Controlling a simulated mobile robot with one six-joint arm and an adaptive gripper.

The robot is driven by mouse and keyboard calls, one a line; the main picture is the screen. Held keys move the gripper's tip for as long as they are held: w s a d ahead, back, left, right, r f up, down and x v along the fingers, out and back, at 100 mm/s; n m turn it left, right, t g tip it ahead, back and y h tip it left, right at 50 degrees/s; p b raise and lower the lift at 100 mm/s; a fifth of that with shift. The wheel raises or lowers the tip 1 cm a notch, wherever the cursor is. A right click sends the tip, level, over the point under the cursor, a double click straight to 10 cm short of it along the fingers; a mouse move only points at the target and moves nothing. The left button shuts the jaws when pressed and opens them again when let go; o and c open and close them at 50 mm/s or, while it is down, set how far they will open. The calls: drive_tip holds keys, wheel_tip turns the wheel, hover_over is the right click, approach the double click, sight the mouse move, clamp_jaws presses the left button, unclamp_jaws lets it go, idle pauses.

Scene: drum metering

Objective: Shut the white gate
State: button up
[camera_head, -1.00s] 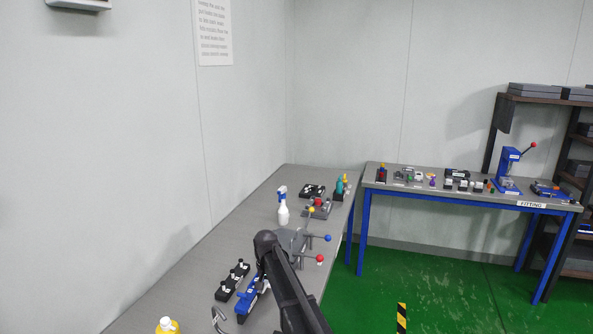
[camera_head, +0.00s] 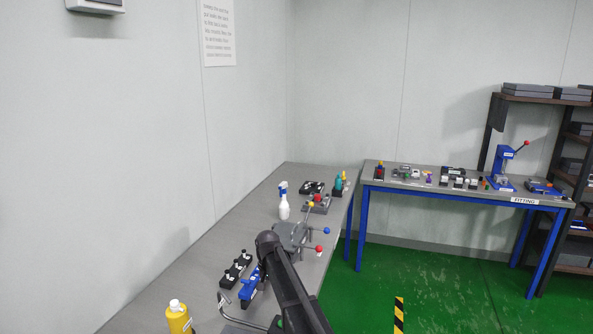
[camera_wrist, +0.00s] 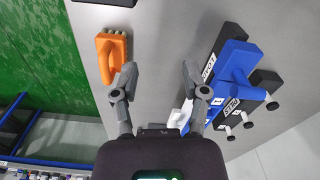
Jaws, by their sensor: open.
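I cannot pick out the white gate for sure in either view. My gripper (camera_wrist: 158,82) is open and empty in the wrist view, its two fingers spread over bare grey bench. A blue unit (camera_wrist: 232,72) with white labels lies right of the fingers, and it also shows in the head view (camera_head: 249,288). A small white part (camera_wrist: 185,112) shows by the right finger, partly hidden; I cannot tell what it is. In the head view my dark arm reaches over the bench and hides part of it.
The long bench (camera_head: 215,255) holds a white spray bottle (camera_head: 284,206), a grey fixture (camera_head: 291,235) with coloured ball levers, a black block (camera_head: 236,268) and a yellow bottle (camera_head: 178,318). An orange brush (camera_wrist: 111,55) lies left of my fingers. Green floor lies right.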

drive_tip(key=s+d+n, duration=0.1)
drive_tip(key=s+d, duration=2.4)
drive_tip(key=s, duration=0.1)
drive_tip(key=shift+s+d, duration=0.25)
drive_tip(key=shift+d, duration=0.15)
drive_tip(key=shift+f, duration=0.1)
